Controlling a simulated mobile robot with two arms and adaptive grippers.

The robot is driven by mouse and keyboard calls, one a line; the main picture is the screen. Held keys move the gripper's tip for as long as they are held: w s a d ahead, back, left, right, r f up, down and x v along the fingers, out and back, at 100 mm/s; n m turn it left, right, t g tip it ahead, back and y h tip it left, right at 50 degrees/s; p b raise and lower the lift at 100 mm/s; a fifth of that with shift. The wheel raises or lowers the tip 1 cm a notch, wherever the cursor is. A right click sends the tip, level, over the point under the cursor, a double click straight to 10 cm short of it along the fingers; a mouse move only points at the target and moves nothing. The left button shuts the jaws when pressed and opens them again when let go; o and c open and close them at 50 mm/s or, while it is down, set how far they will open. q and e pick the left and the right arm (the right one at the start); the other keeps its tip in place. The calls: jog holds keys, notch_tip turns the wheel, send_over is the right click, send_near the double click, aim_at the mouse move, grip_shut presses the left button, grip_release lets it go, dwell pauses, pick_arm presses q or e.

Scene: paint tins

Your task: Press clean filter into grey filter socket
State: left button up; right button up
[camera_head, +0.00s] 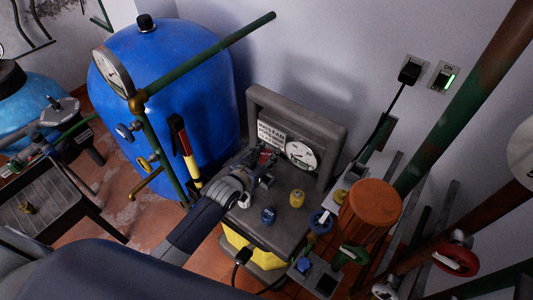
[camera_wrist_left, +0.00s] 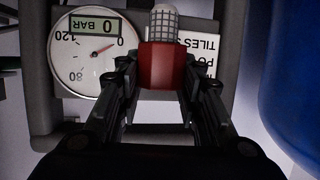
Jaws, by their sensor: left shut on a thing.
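My left gripper (camera_head: 266,168) reaches over the grey pump unit (camera_head: 338,135) from the lower left. In the left wrist view its two fingers (camera_wrist_left: 160,85) are closed on the red base of a filter (camera_wrist_left: 162,66). The filter has a clean white mesh body that points towards the top of that view. In the head view the filter is small and mostly hidden by the gripper. I cannot make out the grey filter socket for certain; the arm covers part of the unit's top. My right gripper is not in view.
The unit carries a round gauge (camera_head: 301,154), a sign (camera_head: 271,135), a blue knob (camera_head: 268,215) and a yellow knob (camera_head: 297,197). A blue tank (camera_head: 190,80) with green pipes stands to the left. An orange cylinder (camera_head: 375,205) and valve pipes crowd the right.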

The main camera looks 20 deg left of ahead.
pick_arm(q)
jog(key=shift+f+b, duration=0.65)
jog(key=shift+b, duration=0.05)
jog(key=shift+f+b, duration=1.6)
jog(key=shift+f, duration=0.65)
jog(key=shift+f, duration=0.6)
jog(key=shift+f, duration=0.35)
jog(key=shift+f, duration=0.25)
jog(key=shift+s+f, duration=0.1)
jog(key=shift+f, duration=1)
